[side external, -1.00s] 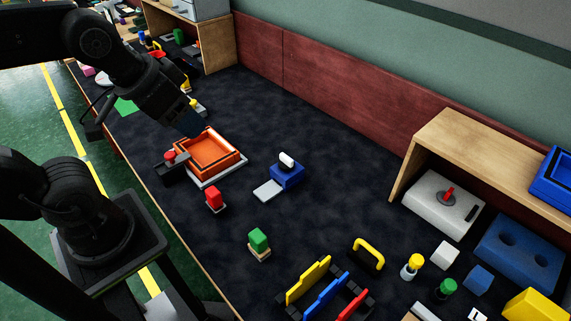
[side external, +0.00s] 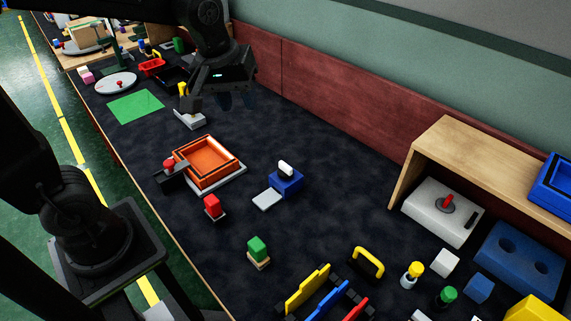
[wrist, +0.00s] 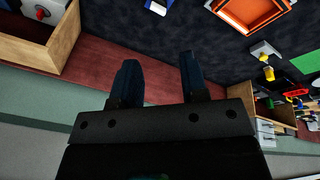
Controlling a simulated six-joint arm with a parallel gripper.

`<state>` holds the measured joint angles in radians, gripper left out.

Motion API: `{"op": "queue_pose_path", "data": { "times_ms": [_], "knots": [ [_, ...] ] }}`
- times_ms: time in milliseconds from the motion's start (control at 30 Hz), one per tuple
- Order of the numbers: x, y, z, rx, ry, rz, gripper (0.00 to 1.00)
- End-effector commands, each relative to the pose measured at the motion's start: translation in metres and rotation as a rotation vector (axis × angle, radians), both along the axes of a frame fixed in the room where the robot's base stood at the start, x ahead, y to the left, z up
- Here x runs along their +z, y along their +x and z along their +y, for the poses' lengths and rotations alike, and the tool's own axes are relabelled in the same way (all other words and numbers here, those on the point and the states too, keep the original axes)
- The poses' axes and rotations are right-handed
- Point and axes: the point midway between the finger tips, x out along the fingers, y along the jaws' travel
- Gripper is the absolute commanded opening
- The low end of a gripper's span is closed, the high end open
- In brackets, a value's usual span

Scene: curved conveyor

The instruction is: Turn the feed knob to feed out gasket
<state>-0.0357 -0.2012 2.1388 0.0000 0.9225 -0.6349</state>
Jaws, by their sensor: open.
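A white box (side external: 443,212) with a red knob (side external: 445,203) on a dark round base and a dark slot stands under the wooden shelf at the right. I take the red knob for the feed knob, but no label is readable. In the wrist view the red knob (wrist: 41,12) shows at the top left corner, the box partly cut off. No gasket can be made out. My gripper (side external: 236,100) is open and empty above the back of the table, far left of the box. Its two dark blue fingers (wrist: 159,78) stand apart in the wrist view.
A wooden shelf (side external: 490,152) covers the white box from above. A blue block with two holes (side external: 518,258) stands beside it. An orange tray (side external: 208,162) and a blue block with a white knob (side external: 286,181) stand mid-table. A reddish wall (side external: 340,112) runs along the back.

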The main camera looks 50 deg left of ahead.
Motion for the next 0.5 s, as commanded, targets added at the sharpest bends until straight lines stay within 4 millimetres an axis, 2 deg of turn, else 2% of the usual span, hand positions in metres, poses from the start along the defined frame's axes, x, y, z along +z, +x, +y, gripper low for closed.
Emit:
{"op": "queue_pose_path", "data": {
  "times_ms": [33,100,300,500],
  "knots": [
    [-0.010,0.019,0.003,0.082,-0.021,0.035,0.40],
    [-0.023,0.042,0.006,0.207,-0.051,0.073,0.40],
    [-0.075,0.101,0.017,0.558,-0.110,0.175,0.40],
    [-0.122,0.134,0.025,0.810,-0.132,0.240,0.40]
  ]
}}
